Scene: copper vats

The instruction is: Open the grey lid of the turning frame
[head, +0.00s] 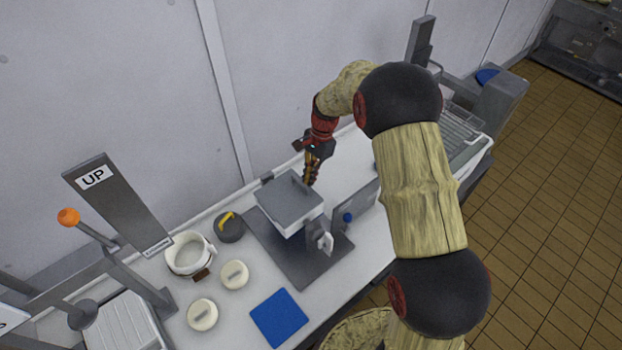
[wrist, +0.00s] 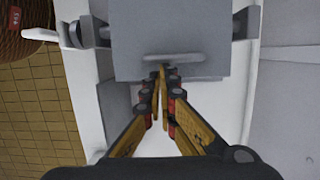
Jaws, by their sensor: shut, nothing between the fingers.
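The turning frame stands on a dark grey base plate (head: 308,262) on the white counter. Its grey lid (head: 289,200) lies flat over a white box, with a raised bar handle on top. The lid fills the upper middle of the wrist view (wrist: 170,28), and its pale handle (wrist: 174,57) lies across its near edge. My gripper (head: 311,181) is shut and empty at the lid's far right side in the head view. In the wrist view my gripper's fingertips (wrist: 163,70) are together just at the handle; I cannot tell whether they touch it.
A white pot (head: 190,254), a dark round piece with a yellow handle (head: 229,227), two cream round lids (head: 235,275) and a blue square (head: 279,317) lie left of and in front of the frame. A grey upright plate (head: 352,207) stands to its right. The wall is close behind.

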